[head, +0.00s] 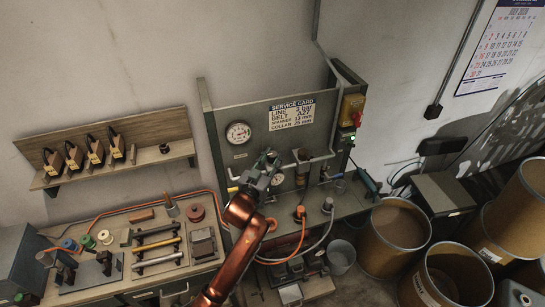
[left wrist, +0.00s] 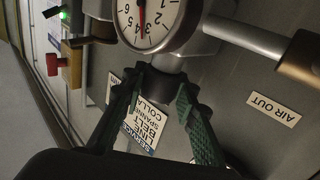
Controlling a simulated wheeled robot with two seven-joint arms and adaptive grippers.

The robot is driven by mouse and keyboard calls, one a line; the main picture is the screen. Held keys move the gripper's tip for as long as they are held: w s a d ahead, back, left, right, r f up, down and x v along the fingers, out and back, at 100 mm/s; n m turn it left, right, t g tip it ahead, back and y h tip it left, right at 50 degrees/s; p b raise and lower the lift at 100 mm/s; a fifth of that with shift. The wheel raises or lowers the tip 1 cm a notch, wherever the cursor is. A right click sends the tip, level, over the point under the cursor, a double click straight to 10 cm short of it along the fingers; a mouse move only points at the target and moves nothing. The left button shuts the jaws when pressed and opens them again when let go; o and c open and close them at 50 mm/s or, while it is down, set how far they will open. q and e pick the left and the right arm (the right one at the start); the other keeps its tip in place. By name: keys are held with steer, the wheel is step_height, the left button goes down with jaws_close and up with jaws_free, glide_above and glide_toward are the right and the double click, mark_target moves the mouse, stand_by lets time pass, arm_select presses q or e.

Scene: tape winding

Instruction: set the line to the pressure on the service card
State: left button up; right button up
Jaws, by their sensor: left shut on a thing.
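The service card (head: 291,113) is on the upright panel and gives the line as 3 bar; part of it shows upside down in the left wrist view (left wrist: 142,118). The regulator's gauge (left wrist: 150,18) has a white dial and a red needle; its reading is unclear, as the top is cut off. Below the gauge's metal body is a dark knob (left wrist: 158,84). My left gripper (left wrist: 164,85) is shut on this knob, fingers on either side. In the head view my left gripper (head: 263,178) is at the panel, hiding most of the regulator. My right gripper is out of view.
A larger gauge (head: 238,132) is on the panel, left of the card. A label reading AIR OUT (left wrist: 273,109) is beside the regulator. A red-handled yellow box (head: 351,110) is at the panel's right edge. Barrels (head: 398,238) crowd the right; a tool bench (head: 130,266) is left.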

arm_select(q)
steer(key=shift+r+n+t+y, duration=0.1)
steer(key=shift+n+t+y, duration=0.2)
steer(key=shift+n+y, duration=0.35)
steer(key=o, duration=1.2)
steer(key=shift+s, duration=0.1)
steer(key=shift+m, duration=0.25)
steer(key=v, duration=1.1)
steer(key=shift+s+a, duration=0.15)
steer(key=shift+s, duration=0.2)
